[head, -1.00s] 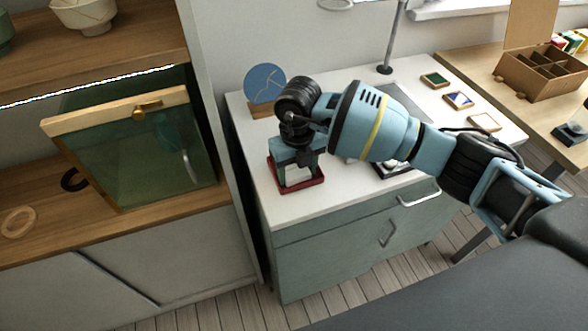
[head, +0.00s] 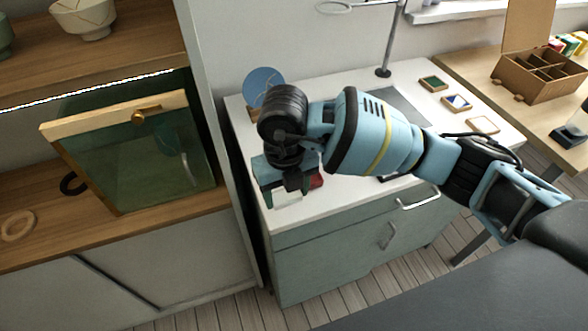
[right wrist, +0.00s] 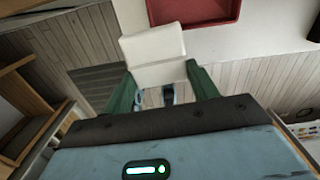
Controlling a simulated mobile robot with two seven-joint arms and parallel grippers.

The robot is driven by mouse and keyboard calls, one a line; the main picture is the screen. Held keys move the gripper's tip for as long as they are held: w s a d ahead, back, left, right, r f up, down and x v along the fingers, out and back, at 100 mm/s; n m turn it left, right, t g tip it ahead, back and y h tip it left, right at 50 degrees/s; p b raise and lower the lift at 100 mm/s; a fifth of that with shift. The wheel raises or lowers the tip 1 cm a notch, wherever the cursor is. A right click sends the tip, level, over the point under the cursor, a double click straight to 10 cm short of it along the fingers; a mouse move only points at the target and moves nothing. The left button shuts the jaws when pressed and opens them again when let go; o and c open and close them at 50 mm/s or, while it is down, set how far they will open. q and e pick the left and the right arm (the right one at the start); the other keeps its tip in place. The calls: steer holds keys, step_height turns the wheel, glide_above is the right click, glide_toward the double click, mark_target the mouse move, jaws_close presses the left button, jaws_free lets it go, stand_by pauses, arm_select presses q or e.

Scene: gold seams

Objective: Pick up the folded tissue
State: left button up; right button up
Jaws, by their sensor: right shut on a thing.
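The folded tissue (right wrist: 153,46) is a white, flat folded piece. In the right wrist view it is between the green fingers of my right gripper (right wrist: 161,80), which is shut on it. In the head view my right gripper (head: 284,190) is over the front left corner of the white cabinet top, and the tissue is hard to make out there. The red tray (right wrist: 172,10) lies beyond the tissue in the right wrist view. In the head view the arm hides most of the tray (head: 317,181). My left gripper is not in view.
A round blue plate (head: 259,84) on a wooden stand is behind the gripper. Several small framed tiles (head: 457,102) and a lamp (head: 385,72) are on the cabinet top (head: 352,86).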

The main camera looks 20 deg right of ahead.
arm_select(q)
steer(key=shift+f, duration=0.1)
arm_select(e)
steer(key=s+a, duration=0.4)
steer(key=s, duration=0.2)
steer(key=shift+s+r, duration=0.25)
steer(key=shift+r, duration=0.1)
steer(key=shift+a, duration=0.1)
